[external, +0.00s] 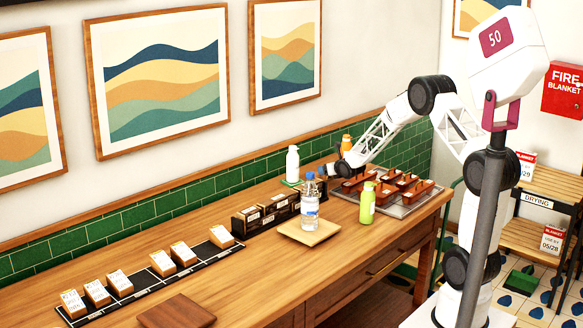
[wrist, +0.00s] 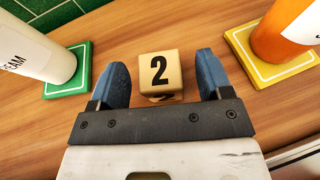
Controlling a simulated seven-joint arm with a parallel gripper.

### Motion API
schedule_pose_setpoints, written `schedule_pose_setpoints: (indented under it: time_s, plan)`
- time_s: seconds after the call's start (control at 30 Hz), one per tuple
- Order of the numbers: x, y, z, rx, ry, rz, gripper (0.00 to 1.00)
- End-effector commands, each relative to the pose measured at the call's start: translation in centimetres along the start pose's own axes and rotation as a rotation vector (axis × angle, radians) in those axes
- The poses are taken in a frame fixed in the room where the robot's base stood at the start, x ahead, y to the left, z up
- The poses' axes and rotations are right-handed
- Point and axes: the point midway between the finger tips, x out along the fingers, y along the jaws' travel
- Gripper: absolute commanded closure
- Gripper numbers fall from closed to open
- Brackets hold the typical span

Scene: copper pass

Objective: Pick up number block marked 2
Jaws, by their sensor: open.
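The number block marked 2 (wrist: 160,72) is a tan cube with a black "2" on its face. It sits on the wooden counter between my two blue fingers in the wrist view. My gripper (wrist: 162,80) is open, with one finger to each side of the block and a gap visible on both sides. In the external view my gripper (external: 333,170) is low over the back of the counter, between a white bottle and an orange bottle. I cannot make out the block in that view.
The white bottle (wrist: 38,52) stands on a green mat at left; the orange bottle (wrist: 285,35) stands on a yellow mat at right.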

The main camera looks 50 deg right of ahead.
Motion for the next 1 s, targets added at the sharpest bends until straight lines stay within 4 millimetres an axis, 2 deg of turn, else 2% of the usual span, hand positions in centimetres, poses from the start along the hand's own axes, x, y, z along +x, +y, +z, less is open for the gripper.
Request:
schedule_pose_setpoints:
  time_s: [0.2, 0.77, 0.83, 1.0]
  plan:
    - [0.96, 0.01, -0.08, 0.0, 0.001, 0.0, 0.28]
    - [1.01, 0.02, -0.03, 0.0, 0.0, 0.0, 0.28]
    - [1.01, 0.02, -0.04, 0.0, 0.0, 0.0, 0.34]
    - [1.01, 0.02, -0.04, 0.0, 0.0, 0.0, 0.6]
